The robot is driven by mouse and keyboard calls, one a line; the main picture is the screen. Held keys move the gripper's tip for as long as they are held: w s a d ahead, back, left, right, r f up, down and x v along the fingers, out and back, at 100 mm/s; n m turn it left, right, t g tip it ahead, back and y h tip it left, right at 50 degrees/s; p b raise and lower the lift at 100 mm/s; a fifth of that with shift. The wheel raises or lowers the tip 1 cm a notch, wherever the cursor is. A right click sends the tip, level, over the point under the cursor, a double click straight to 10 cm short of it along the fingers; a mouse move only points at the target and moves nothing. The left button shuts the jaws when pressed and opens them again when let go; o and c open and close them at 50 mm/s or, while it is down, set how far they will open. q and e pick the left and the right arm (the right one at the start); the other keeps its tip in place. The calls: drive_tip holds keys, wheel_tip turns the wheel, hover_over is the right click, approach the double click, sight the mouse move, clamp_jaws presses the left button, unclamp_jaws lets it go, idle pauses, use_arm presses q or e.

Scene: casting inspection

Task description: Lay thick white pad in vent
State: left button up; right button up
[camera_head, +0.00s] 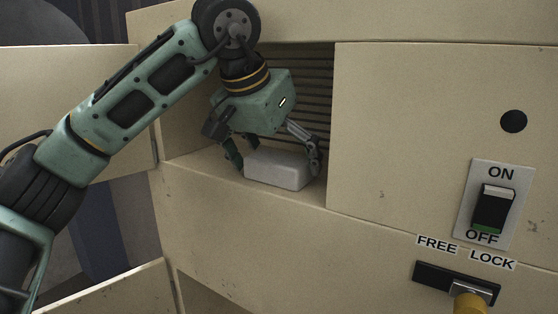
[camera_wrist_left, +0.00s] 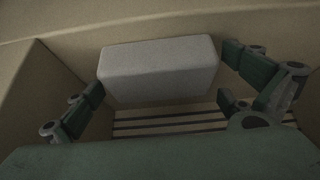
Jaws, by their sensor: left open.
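The thick white pad (camera_head: 277,168) is a pale rounded block. In the head view it lies on the floor of the vent (camera_head: 200,155), a recess with dark slats at its back. My left gripper (camera_head: 275,158) reaches down into the recess from above, with its fingers on either side of the pad. In the left wrist view the pad (camera_wrist_left: 160,68) lies between the open fingers of the left gripper (camera_wrist_left: 160,88). The fingers are close to its ends; I cannot tell whether they touch it. My right gripper is not in view.
The beige panel right of the recess carries an ON/OFF switch (camera_head: 492,208), a round black hole (camera_head: 513,121) and a FREE/LOCK slot (camera_head: 455,283) with a yellow knob (camera_head: 470,303). Recess walls stand close around the left gripper. An opening lies below at lower left.

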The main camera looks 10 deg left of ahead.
sight(276, 159)
use_arm(q)
drive_tip(key=shift+s+r+b, duration=0.1)
drive_tip(key=shift+r+b, duration=0.2)
drive_tip(key=shift+b, duration=0.1)
drive_tip(key=shift+s+b+v, duration=0.25)
drive_tip(key=shift+b+v, duration=0.9)
drive_tip(key=shift+v, duration=0.05)
drive_tip(key=s+a+b, duration=0.4)
drive_tip(key=s, duration=0.7)
drive_tip(key=shift+w, duration=0.1)
